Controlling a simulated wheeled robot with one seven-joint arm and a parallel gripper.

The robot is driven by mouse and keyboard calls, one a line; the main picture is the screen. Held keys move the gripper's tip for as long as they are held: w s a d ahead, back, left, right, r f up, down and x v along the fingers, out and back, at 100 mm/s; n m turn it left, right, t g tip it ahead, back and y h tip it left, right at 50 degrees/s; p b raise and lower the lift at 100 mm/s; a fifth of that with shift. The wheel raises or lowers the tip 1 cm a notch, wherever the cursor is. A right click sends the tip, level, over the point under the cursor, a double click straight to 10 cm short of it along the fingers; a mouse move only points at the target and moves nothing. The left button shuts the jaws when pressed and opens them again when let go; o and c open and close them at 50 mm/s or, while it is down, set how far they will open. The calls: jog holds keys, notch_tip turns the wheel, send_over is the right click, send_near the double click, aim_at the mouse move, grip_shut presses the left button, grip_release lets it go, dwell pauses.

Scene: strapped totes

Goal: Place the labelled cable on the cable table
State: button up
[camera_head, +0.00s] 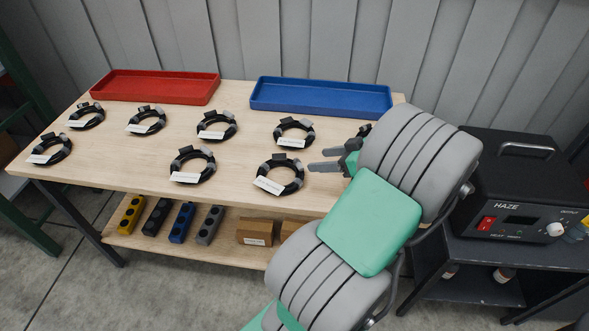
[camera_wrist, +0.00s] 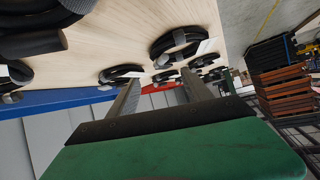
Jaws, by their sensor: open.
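Several coiled black cables with white labels lie on the light wooden table (camera_head: 245,150). One labelled cable (camera_head: 280,175) lies near the front edge, just left of my gripper. Another labelled cable (camera_head: 294,133) lies behind it, and one more (camera_head: 193,165) lies farther left. My gripper (camera_head: 325,160) is open and empty above the right part of the table, its fingers pointing left. A further cable (camera_head: 364,130) is mostly hidden behind my arm. In the wrist view a coiled cable (camera_wrist: 178,45) shows beyond the fingers. The label writing is too small to read.
A red tray (camera_head: 155,87) and a blue tray (camera_head: 321,97) stand empty along the table's back edge. Power strips (camera_head: 181,222) and cardboard boxes (camera_head: 255,232) sit on the shelf below. A black HAZE machine (camera_head: 520,190) stands on a cart at the right.

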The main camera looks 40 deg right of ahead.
jog(key=g, duration=0.2)
send_over(296, 177)
jog(key=shift+f+y, duration=0.3)
jog(key=shift+y, duration=0.1)
jog(key=w+a+g, duration=0.1)
jog(key=a, duration=0.2)
jog(key=w+a+g, duration=0.1)
jog(key=a, duration=0.2)
jog(key=w+a+f+g, duration=0.1)
jog(key=a, duration=0.2)
jog(key=shift+w+a, duration=0.3)
jog(key=s+a+g+h, duration=0.2)
jog(key=s+a, duration=0.2)
jog(key=a, duration=0.5)
jog(key=s+a+m+g+h, duration=0.1)
jog(key=s+a, duration=0.3)
jog(key=a, duration=0.5)
jog(key=shift+a+r+m+g+h, duration=0.15)
jog(key=shift+r+m+g+h, duration=0.15)
jog(key=shift+g+h, duration=0.1)
